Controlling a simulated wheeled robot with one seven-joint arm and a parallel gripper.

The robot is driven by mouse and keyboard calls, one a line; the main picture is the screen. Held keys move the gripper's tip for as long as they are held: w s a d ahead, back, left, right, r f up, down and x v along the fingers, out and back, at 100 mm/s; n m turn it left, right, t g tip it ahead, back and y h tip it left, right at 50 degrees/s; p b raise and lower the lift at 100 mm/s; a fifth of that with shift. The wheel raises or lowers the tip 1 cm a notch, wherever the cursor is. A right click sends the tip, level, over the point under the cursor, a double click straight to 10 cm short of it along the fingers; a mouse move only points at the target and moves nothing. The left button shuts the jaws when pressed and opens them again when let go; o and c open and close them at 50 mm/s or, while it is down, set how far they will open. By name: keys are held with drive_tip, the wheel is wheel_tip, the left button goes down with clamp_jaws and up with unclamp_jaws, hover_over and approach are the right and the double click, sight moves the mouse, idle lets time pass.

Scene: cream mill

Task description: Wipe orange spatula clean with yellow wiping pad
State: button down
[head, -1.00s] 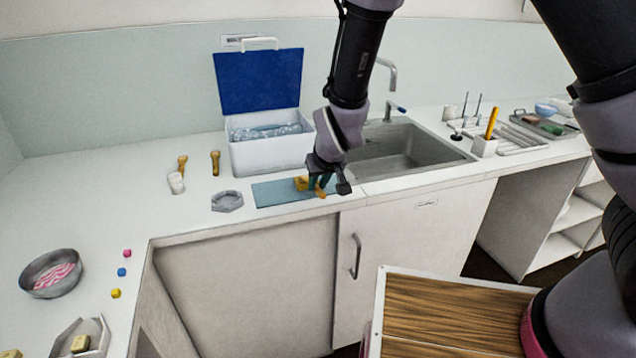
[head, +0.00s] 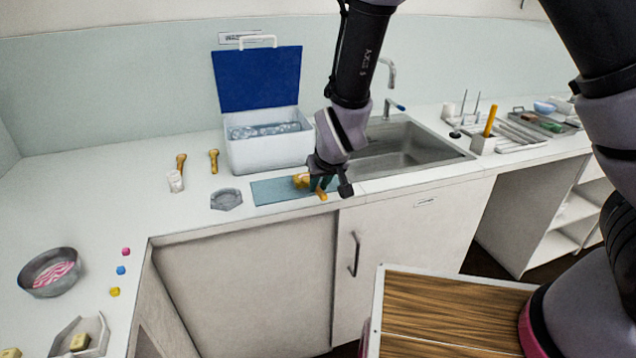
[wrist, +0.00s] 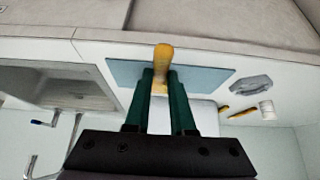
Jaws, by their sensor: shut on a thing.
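A yellow-orange piece (wrist: 162,60) stands out between the fingertips of my gripper (wrist: 160,80) in the wrist view. Its rounded end points toward the counter's front edge. In the head view, an orange end (head: 322,196) shows below my gripper (head: 322,184), and a yellow block-like part (head: 301,180) shows just left of the fingers. I cannot tell whether these are one piece or the spatula and pad together. My gripper is shut on the yellow-orange piece, low over the blue mat (head: 268,192). The fingers hide much of it.
A white box with an open blue lid (head: 258,80) stands behind the mat. A grey dish (head: 226,199) lies left of it. The sink (head: 405,160) is to the right. An orange stick (head: 490,121) stands in a white holder beyond it. A cabinet handle (head: 355,255) sticks out below.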

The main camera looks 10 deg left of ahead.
drive_tip(key=shift+w+a, duration=0.1)
drive_tip(key=shift+w+a, duration=0.35)
drive_tip(key=shift+w, duration=0.2)
drive_tip(key=shift+s+d, duration=0.1)
drive_tip(key=shift+s+d, duration=0.3)
drive_tip(key=shift+s, duration=0.2)
drive_tip(key=shift+w+a, duration=0.35)
drive_tip(key=shift+w, duration=0.25)
drive_tip(key=shift+s, duration=0.1)
drive_tip(key=shift+s+d, duration=0.4)
drive_tip(key=shift+s, duration=0.15)
drive_tip(key=shift+w+a, duration=0.1)
